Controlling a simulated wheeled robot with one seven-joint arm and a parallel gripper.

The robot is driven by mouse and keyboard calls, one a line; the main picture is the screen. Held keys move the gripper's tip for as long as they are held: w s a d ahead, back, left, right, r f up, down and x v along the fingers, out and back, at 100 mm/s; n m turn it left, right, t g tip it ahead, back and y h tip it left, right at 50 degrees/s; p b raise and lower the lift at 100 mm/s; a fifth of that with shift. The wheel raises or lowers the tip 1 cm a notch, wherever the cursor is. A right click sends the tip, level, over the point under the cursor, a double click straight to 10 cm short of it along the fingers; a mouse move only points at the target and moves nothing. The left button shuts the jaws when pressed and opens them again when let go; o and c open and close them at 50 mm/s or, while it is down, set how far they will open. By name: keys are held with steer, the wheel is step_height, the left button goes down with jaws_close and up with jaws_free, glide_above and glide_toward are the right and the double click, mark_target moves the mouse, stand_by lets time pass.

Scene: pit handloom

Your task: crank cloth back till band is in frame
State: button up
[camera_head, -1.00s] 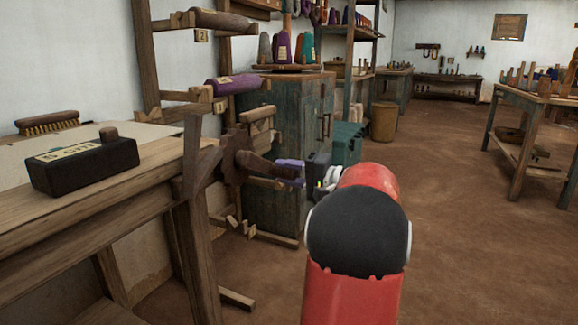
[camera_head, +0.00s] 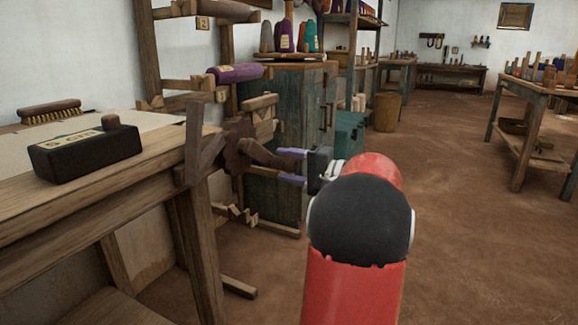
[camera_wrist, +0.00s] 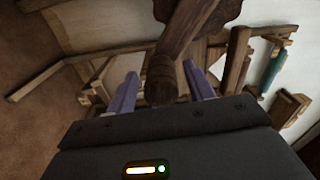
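The dark wooden crank (camera_head: 262,156) sits at the right end of the loom's front beam (camera_head: 150,165). Its grip points toward my gripper (camera_head: 291,167). My gripper is open, with its two purple fingers above and below the outer end of the grip. In the wrist view the crank grip (camera_wrist: 161,78) lies between the spread fingers (camera_wrist: 160,92), with gaps on both sides. Pale cloth (camera_head: 148,121) lies flat behind the front beam. No band shows on the part of the cloth in view.
A black block (camera_head: 85,153) marked 5 cm and a brush (camera_head: 50,111) lie on the loom. A green cabinet (camera_head: 290,120) and a teal box (camera_head: 349,135) stand behind the crank. A loom post (camera_head: 203,250) is below it. The floor to the right is clear.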

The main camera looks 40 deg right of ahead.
steer(key=v, duration=0.7)
steer(key=shift+s, duration=0.4)
steer(key=shift+d, duration=0.15)
steer(key=shift+w+a+r+p, duration=0.1)
steer(key=shift+w+a+p, duration=0.05)
steer(key=shift+a+p, duration=0.15)
steer(key=a+n+g+y+p, duration=0.1)
steer(key=a+n+g+p, duration=0.6)
steer(key=a, duration=1.8)
steer(key=s+a+f+n+g+h+p, duration=0.3)
steer(key=s+a+h, duration=0.5)
steer(key=s, duration=0.5)
steer(key=a+n+g, duration=0.1)
steer(key=a+n, duration=0.1)
steer(key=shift+s+f+n+p, duration=0.2)
steer(key=shift+f+n+p, duration=0.1)
steer(key=shift+f+p, duration=0.1)
